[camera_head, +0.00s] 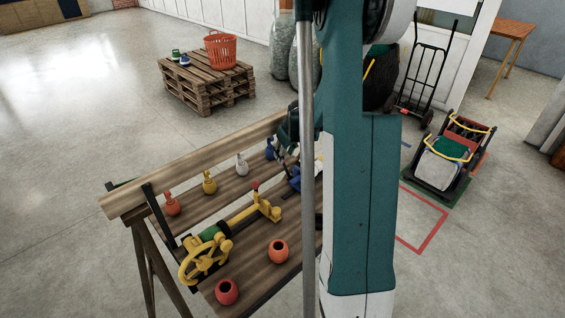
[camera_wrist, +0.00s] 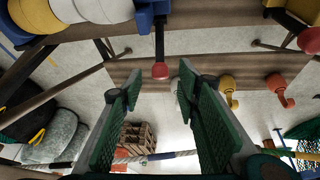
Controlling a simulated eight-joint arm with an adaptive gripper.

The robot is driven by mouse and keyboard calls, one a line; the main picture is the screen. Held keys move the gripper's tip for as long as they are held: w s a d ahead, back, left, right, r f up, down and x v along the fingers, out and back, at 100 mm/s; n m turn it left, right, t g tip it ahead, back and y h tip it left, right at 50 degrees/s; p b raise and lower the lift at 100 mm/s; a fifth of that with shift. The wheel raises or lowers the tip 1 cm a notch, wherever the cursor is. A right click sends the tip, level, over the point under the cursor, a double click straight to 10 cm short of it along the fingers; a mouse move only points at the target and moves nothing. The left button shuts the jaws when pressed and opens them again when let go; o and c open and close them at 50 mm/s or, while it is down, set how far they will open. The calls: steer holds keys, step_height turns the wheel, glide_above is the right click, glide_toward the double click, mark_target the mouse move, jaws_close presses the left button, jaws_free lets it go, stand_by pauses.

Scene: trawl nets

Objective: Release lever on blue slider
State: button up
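The blue slider (camera_wrist: 150,16) is at the top of the wrist view. A dark lever (camera_wrist: 159,45) with a red knob (camera_wrist: 160,70) extends from it toward my gripper (camera_wrist: 158,84). My gripper's green fingers are apart, and the knob appears between their tips. I cannot tell whether the knob is at the tips' depth, and I see no finger touching it. In the head view, the blue slider (camera_head: 294,179) is partly hidden by my arm at the right part of the bench, with my gripper (camera_head: 287,140) above and close to it.
The wooden bench (camera_head: 224,191) carries a yellow handwheel (camera_head: 197,262), an orange pot (camera_head: 278,251) and a red pot (camera_head: 227,291). Coloured hooks, including a yellow one (camera_head: 209,184), line its back. A pallet stack (camera_head: 205,88) with an orange basket (camera_head: 220,50) stands behind, apart from the bench.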

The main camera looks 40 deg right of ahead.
mark_target(286, 167)
steer(key=shift+b+x, duration=0.35)
steer(key=shift+x, duration=3.05)
jaws_close()
steer(key=shift+s, duration=0.15)
steer(key=shift+s+r+t+b, duration=0.25)
steer(key=shift+s+t+b, duration=0.3)
steer(key=shift+t+b, duration=0.2)
steer(key=shift+s+r+t+b, duration=0.3)
steer(key=shift+s+t+b, duration=0.2)
steer(key=shift+t+b, duration=0.2)
steer(key=shift+s+r+b, duration=0.25)
steer(key=shift+s+b, duration=0.15)
steer(key=shift+s, duration=0.75)
